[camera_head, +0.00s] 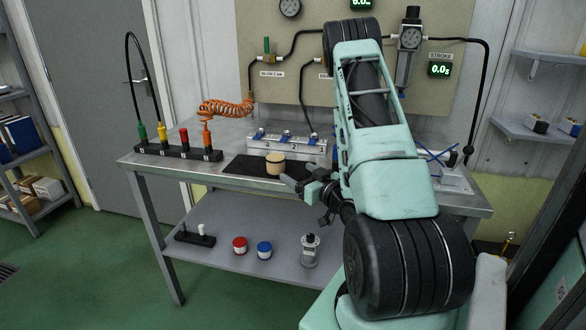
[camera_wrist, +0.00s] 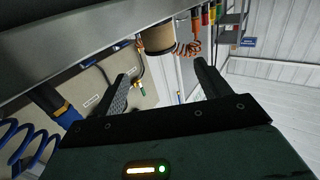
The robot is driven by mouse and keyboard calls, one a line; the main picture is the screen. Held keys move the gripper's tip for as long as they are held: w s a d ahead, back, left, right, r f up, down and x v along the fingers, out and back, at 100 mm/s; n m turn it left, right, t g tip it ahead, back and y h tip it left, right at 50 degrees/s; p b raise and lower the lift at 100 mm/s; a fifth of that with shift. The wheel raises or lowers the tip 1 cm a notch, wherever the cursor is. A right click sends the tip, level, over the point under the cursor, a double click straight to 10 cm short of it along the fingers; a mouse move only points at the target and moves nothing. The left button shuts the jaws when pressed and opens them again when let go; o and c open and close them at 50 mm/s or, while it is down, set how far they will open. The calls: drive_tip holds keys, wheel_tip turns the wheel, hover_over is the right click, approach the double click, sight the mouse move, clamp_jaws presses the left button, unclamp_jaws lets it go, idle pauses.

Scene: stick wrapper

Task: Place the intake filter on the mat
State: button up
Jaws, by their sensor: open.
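A short tan cylinder (camera_head: 275,163), which looks like the intake filter, stands upright on the black mat (camera_head: 240,166) on the bench top. It also shows in the wrist view, upside down, as a tan cylinder (camera_wrist: 157,38) with a dark band. My gripper (camera_head: 294,184) is at the bench's front edge, just right of the cylinder in the head view. In the wrist view my gripper (camera_wrist: 163,72) is open, its two fingers apart with nothing between them. The cylinder is just beyond the fingertips, and I see no finger touching it. My arm hides part of the bench to the right.
A black rack (camera_head: 178,152) with coloured connectors stands left on the bench (camera_head: 150,160). A metal manifold (camera_head: 287,143) is behind the mat. An orange coiled hose (camera_head: 228,108) hangs at the back. The lower shelf (camera_head: 215,245) holds red and blue tins and a bottle.

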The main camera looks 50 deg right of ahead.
drive_tip(key=shift+s, duration=0.15)
drive_tip(key=w+a+n+g+y, duration=0.3)
drive_tip(key=w+a+y, duration=0.1)
drive_tip(key=w+a, duration=0.7)
drive_tip(key=a+n+g+y, duration=0.25)
drive_tip(key=a+g, duration=0.25)
drive_tip(key=a, duration=1)
drive_tip(key=s+a+r+n+g, duration=0.25)
drive_tip(key=s+a, duration=0.25)
drive_tip(key=a, duration=0.4)
drive_tip(key=s+a+r+n+g, duration=0.1)
drive_tip(key=s+a+g, duration=0.1)
drive_tip(key=s, duration=0.5)
drive_tip(key=s+a+r+g+h, duration=0.1)
drive_tip(key=s+a+g, duration=0.1)
drive_tip(key=s+a, duration=0.3)
drive_tip(key=s+a+r+n+g, duration=0.1)
drive_tip(key=s+a+r+g, duration=0.1)
drive_tip(key=s, duration=0.8)
drive_tip(key=shift+a+n+g, duration=0.3)
drive_tip(key=shift+a+g, duration=0.15)
drive_tip(key=shift+a, duration=0.35)
drive_tip(key=shift+r, duration=0.1)
